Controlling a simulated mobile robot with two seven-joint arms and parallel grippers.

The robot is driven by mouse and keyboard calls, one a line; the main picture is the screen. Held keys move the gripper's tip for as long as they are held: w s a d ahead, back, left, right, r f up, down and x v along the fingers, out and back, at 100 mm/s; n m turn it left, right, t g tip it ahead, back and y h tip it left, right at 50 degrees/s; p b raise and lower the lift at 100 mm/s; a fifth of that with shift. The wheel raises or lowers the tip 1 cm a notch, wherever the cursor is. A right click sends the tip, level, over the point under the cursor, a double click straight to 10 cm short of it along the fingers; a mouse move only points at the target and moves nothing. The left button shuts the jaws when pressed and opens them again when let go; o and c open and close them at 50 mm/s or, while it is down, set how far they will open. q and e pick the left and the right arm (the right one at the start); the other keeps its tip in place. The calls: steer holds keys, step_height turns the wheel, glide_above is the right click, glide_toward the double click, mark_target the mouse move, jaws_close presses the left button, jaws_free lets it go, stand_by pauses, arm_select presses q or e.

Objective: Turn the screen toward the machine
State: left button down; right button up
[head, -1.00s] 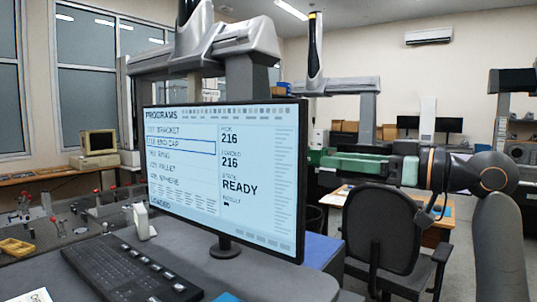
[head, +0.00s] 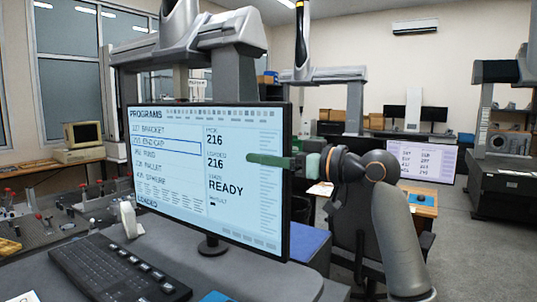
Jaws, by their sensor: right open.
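The screen (head: 190,190) is a black-framed monitor on a short stand at the desk's back edge. It shows a "PROGRAMS" list and "READY", and it faces me, angled a little left. My right gripper (head: 268,160) is at the screen's right edge, at mid-height. A green finger overlaps the front of the frame; the other finger is not clearly seen, so I cannot tell whether they touch the screen. The gripper is open. The grey gantry machine (head: 190,48) rises behind the screen, its lower part partly hidden by it. My left gripper is out of view.
A black keyboard (head: 118,268) lies on the grey desk (head: 235,280) in front of the screen. A small white device (head: 131,219) stands at the screen's left. A dark chair (head: 350,235) is behind my right arm. Another lit screen (head: 428,162) stands farther right.

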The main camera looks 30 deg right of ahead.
jaws_close()
stand_by(0.4)
stand_by(1.0)
